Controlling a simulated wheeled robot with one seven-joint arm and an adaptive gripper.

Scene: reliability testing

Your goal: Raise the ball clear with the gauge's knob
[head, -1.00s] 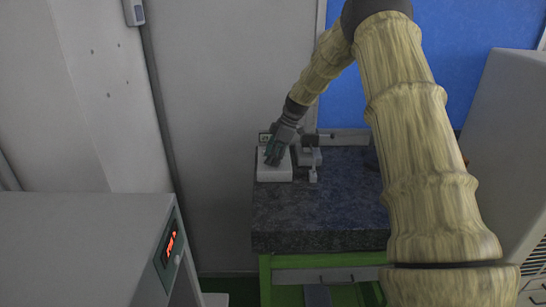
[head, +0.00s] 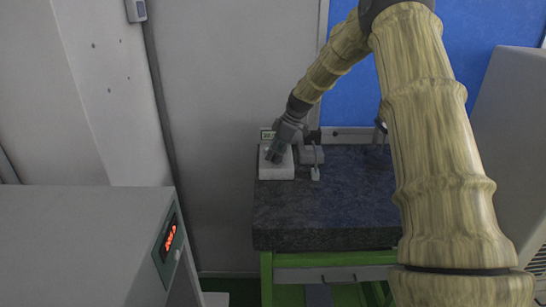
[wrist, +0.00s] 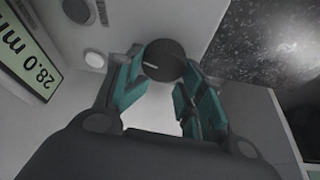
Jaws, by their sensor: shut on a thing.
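The gauge is a pale, box-like unit (head: 276,171) at the back left of the dark stone bench, with a small green display (head: 267,136). The display shows in the wrist view (wrist: 22,52) and reads 28.0 mm. My gripper (head: 272,158) reaches down over the gauge from the upper right. In the wrist view its teal fingers (wrist: 168,78) are shut on the round black knob (wrist: 165,60), which has a white mark line. I cannot make out the ball in either view.
A small grey fixture (head: 311,155) with an upright stem stands right of the gauge. The stone bench top (head: 320,215) is clear in front. A grey cabinet (head: 80,235) with a red display stands at the left, and a blue panel (head: 345,85) is behind.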

